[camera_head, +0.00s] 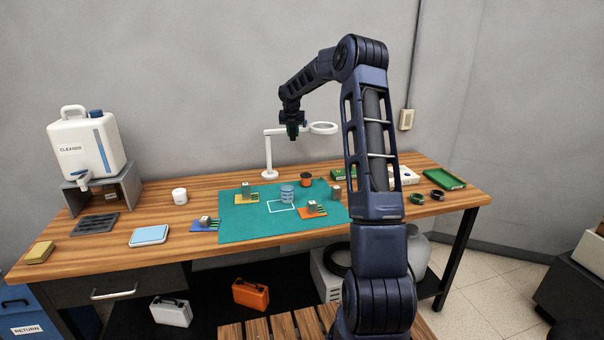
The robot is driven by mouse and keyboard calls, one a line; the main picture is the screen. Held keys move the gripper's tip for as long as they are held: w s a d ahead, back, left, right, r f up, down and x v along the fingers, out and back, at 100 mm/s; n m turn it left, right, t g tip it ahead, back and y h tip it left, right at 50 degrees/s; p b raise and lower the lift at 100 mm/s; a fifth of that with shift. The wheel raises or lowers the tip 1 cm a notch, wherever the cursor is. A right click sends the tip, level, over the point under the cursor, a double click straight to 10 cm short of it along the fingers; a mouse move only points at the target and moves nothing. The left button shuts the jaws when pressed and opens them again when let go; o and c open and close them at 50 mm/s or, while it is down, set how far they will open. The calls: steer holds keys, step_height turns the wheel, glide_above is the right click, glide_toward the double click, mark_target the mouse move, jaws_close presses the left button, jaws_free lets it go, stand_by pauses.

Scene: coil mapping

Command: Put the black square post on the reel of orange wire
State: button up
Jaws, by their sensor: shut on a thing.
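The reel of orange wire (306,180), dark with an orange band, stands near the back edge of the green mat. My gripper (291,131) points down, well above the table and a little left of the reel. It is shut on a small dark thing with a hint of green, mostly hidden by the fingers. I cannot tell whether this is the black square post. No black square post shows clearly on the table.
The green mat (240,226) holds a grey coil (288,193) and small colored boards with blocks. A white magnifier lamp (268,155) stands just behind the mat, close to my gripper. Two dark rings (427,197) and a green tray (444,179) lie at right.

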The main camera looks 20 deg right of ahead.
step_height(320, 180, up, 2)
glide_above(306, 175)
steer(key=shift+m, duration=0.3)
step_height(306, 175, down, 20)
steer(key=shift+w+r, duration=0.1)
stand_by(0.3)
steer(key=o, duration=1)
